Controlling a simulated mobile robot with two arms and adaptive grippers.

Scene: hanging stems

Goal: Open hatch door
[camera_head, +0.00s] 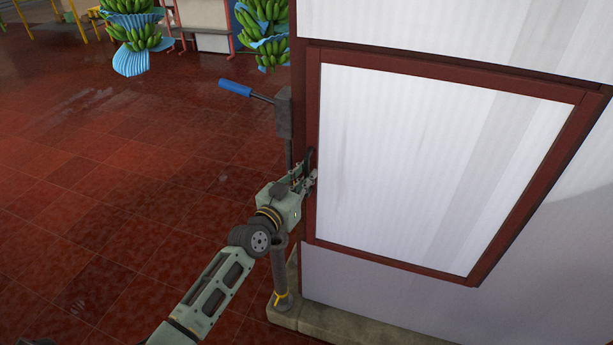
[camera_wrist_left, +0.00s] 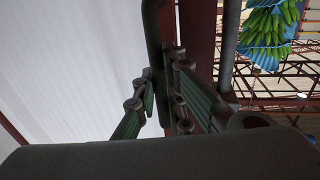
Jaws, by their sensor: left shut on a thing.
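The hatch door (camera_head: 420,150) is a white ribbed panel in a dark red frame, set in a white wall at the right of the head view. It looks flush with the wall. A dark upright handle (camera_head: 308,157) sits at the door's left edge. My left gripper (camera_head: 309,178) is at this edge, shut on the handle. In the left wrist view the dark handle bar (camera_wrist_left: 155,50) rises between the fingers of the left gripper (camera_wrist_left: 160,88), with the white panel to its left. The fingers hide part of the handle. My right gripper is not in view.
A grey post with a blue-handled lever (camera_head: 235,88) stands just left of the door, close to my left arm. A concrete kerb (camera_head: 330,322) runs below the wall. Banana bunches (camera_head: 132,30) hang at the back. The red tiled floor (camera_head: 120,190) at left is clear.

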